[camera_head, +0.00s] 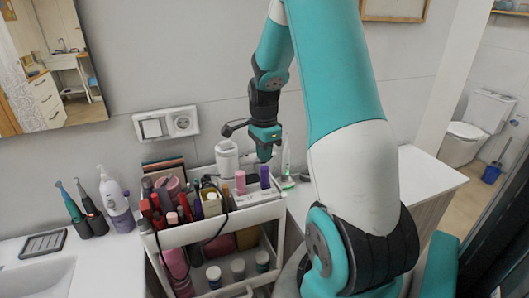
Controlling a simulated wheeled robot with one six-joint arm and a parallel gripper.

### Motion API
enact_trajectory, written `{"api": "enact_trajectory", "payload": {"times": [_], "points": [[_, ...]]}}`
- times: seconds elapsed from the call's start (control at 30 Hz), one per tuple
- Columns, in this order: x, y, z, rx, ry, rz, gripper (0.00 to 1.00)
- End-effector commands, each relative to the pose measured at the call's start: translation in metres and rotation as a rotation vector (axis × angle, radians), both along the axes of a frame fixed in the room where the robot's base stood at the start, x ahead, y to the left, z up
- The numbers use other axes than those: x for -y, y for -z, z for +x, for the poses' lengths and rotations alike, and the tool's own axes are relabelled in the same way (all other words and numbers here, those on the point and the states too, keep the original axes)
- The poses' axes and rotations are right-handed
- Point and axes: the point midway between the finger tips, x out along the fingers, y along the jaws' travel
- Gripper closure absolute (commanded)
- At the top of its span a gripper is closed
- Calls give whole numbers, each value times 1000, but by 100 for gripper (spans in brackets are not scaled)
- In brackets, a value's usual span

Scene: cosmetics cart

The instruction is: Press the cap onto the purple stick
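The purple stick (265,176) stands upright at the right end of the cart's top tray, beside a pink stick (240,182). My gripper (264,156) points down just above the purple stick, with what looks like a small gap between them. The fingers are dark and small here, so I cannot tell whether they are open or shut, or whether they hold anything. I cannot make out a separate cap; it may be hidden at the fingers or be part of what shows as the purple stick's top.
The white cart (215,228) is crowded with bottles and tubes on the left of its top tray. A white appliance (227,158) stands behind it. A counter with a pump bottle (116,205) is at left; a white counter (425,180) at right is mostly clear.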

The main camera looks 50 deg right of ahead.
Motion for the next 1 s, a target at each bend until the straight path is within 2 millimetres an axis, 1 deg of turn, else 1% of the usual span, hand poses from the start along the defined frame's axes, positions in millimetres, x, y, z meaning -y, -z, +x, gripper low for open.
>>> {"api": "enact_trajectory", "payload": {"times": [0.93,1.0], "points": [[0,30,0,0,0,0,100],[0,29,0,0,0,0,100]]}}
